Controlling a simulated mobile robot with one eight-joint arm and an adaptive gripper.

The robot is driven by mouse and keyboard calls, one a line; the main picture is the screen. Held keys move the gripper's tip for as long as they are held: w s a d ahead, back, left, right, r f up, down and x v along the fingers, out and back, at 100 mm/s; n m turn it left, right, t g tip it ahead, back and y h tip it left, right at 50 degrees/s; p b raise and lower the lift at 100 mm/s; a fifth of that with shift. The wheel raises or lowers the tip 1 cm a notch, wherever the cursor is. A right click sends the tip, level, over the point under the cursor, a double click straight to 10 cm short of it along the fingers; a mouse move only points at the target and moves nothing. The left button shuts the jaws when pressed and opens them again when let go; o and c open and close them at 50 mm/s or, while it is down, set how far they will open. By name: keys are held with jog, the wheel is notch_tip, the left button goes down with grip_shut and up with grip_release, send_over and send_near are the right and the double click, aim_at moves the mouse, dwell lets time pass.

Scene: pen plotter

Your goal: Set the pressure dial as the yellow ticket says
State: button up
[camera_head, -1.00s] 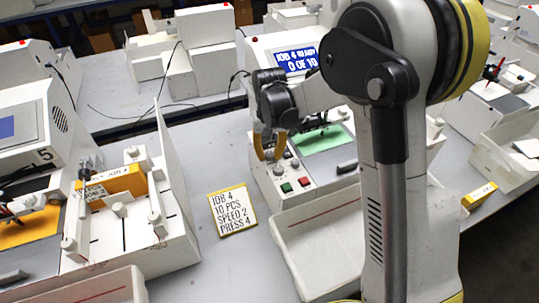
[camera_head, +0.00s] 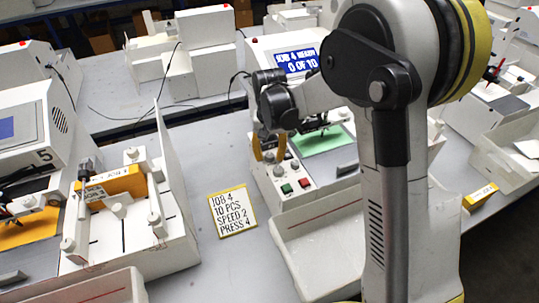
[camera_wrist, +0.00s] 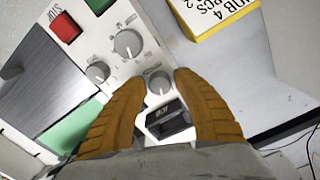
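The yellow-edged ticket (camera_head: 231,211) lies flat on the bench left of the plotter and reads JOB 4, 10 PCS, SPEED 2, PRESS 4. My gripper (camera_head: 269,158) is over the plotter's control panel (camera_head: 298,198), its two orange fingers apart. In the wrist view, a small grey dial (camera_wrist: 158,82) shows between the fingertips; whether they touch it is unclear. A larger grey dial (camera_wrist: 128,43) and another small dial (camera_wrist: 97,72) are beside it. The dial labels are too small to read, so I cannot tell which is pressure. A black JOB control (camera_wrist: 168,118) lies between the fingers.
A red STOP button (camera_wrist: 65,27) and a green button (camera_head: 286,187) sit on the panel near the dials. The plotter screen (camera_head: 296,61) shows 0 OF 10. A white tray (camera_head: 325,222) stands in front. Plotter 5 (camera_head: 45,150) is at left.

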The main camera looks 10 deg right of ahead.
aim_at(270, 155)
notch_tip(270, 155, up, 12)
dwell(0.6)
jog(key=shift+s, duration=0.1)
